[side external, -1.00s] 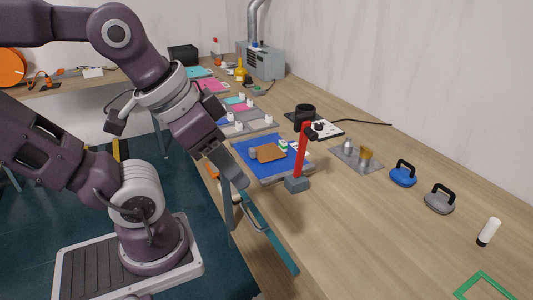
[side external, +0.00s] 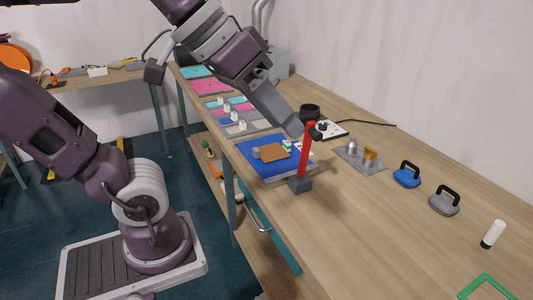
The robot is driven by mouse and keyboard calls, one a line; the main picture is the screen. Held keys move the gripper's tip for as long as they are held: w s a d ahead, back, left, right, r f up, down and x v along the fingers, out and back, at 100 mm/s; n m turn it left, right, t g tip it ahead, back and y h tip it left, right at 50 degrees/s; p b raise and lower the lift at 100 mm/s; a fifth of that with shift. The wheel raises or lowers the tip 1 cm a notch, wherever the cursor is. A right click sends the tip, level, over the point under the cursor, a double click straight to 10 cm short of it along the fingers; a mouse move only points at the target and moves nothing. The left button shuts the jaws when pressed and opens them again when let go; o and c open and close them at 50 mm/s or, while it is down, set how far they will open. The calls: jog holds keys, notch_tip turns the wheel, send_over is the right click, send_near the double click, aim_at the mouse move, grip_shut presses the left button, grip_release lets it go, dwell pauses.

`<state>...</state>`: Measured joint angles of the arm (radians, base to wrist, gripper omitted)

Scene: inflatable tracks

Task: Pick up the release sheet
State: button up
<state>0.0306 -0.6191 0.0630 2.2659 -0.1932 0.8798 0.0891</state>
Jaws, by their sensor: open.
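A brown sheet (side external: 273,153), which looks like the release sheet, lies on a blue panel (side external: 262,168) at the near side of the bench. A small grey block and small white-and-green pieces sit beside it on the panel. My gripper (side external: 296,131) points down over the far right part of the panel, above and to the right of the brown sheet, and looks apart from it. Its fingertips are seen edge-on, close to the red-handled tool in the picture. I see nothing held in it.
A red-handled tool (side external: 306,155) stands upright on a grey base beside the panel. Behind are a black cup (side external: 310,112) and a metal plate with small weights (side external: 358,158). Blue (side external: 407,176) and grey (side external: 444,202) handled pieces stand right.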

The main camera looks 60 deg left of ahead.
jog(key=w+a+r+n+t, duration=0.2)
jog(key=w+r, duration=0.1)
jog(key=w, duration=0.5)
jog(key=w+a+r+n+t, duration=0.2)
jog(key=w+r, duration=0.1)
jog(key=w, duration=0.6)
jog(key=w+a+f+n+t+y, duration=0.1)
jog(key=w+a+n+y, duration=0.5)
jog(key=a, duration=0.6)
jog(key=n+g+y, duration=0.8)
jog(key=g+y, duration=0.2)
jog(key=g, duration=0.2)
send_over(258, 151)
jog(key=d, duration=0.2)
notch_tip(258, 151, down, 10)
jog(key=shift+h, duration=0.3)
notch_tip(258, 151, down, 26)
jog(key=shift+s+r, duration=0.1)
jog(key=shift+s, duration=0.05)
jog(key=shift+a+f, duration=1.05)
jog(key=shift+a, duration=0.25)
grip_shut()
